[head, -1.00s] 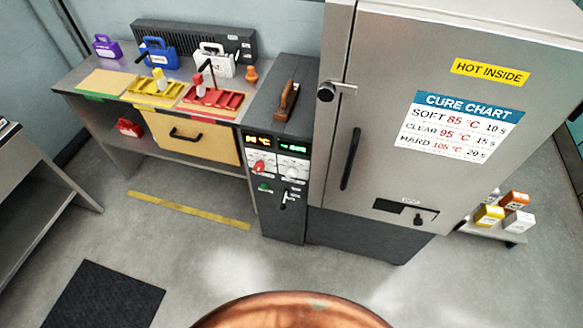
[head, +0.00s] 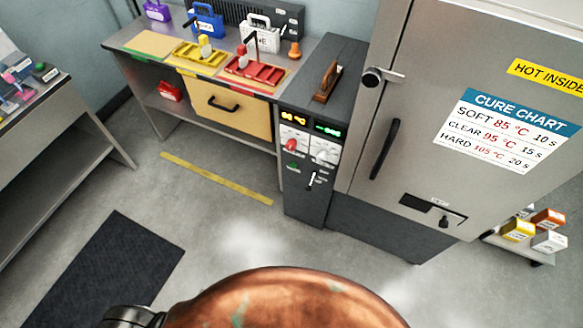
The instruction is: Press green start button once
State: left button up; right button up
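The green start button (head: 293,167) shows as a small green spot on the front of the dark control cabinet (head: 306,203), below a red knob (head: 291,145) and left of a small lever (head: 311,181). Two lit displays, one orange (head: 293,119) and one green (head: 328,130), sit above the knobs. The button is too small to tell whether it is pressed in. Neither of my grippers is in view, and nothing touches the cabinet front.
A large steel oven (head: 430,90) with a cure chart stands right of the cabinet. A workbench (head: 150,50) with red and yellow trays is to its left. The floor in front, with a yellow strip (head: 215,178) and dark mat (head: 115,268), is clear.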

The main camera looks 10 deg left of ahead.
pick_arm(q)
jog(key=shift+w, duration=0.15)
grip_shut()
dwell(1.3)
